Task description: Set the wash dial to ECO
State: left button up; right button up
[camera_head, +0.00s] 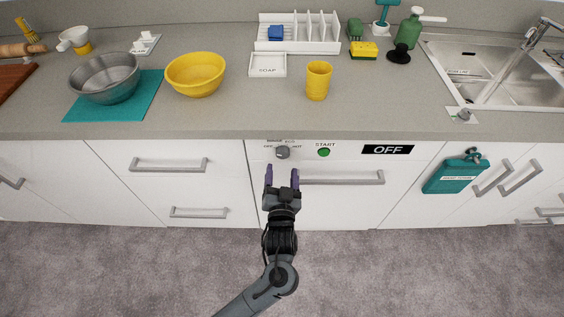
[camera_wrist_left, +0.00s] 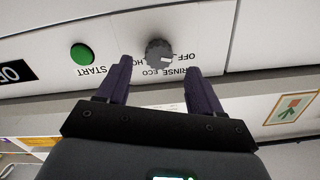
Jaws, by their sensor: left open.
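The wash dial (camera_head: 282,152) is a small dark grey knob on the white dishwasher front, left of the green START button (camera_head: 324,152). In the left wrist view the dial (camera_wrist_left: 157,50) appears upside down, with OFF, RINSE, ECO and a partly hidden HOT lettered around it. A pale mark on the dial points toward the OFF side. My left gripper (camera_head: 281,171) is open, its purple fingers pointing at the panel just below the dial. In the wrist view its fingertips (camera_wrist_left: 157,68) straddle the dial's position; contact cannot be told. My right gripper is out of view.
The display (camera_head: 387,149) reads OFF. A horizontal handle (camera_head: 343,178) lies right of my gripper. The counter edge overhangs above the panel, with a yellow cup (camera_head: 318,80) and soap tray (camera_head: 267,65) on the counter. A teal box (camera_head: 456,174) hangs at the right.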

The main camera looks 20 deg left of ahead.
aim_at(282, 157)
pick_arm(q)
jog(key=shift+b+x, duration=0.5)
jog(key=shift+x, duration=2.15)
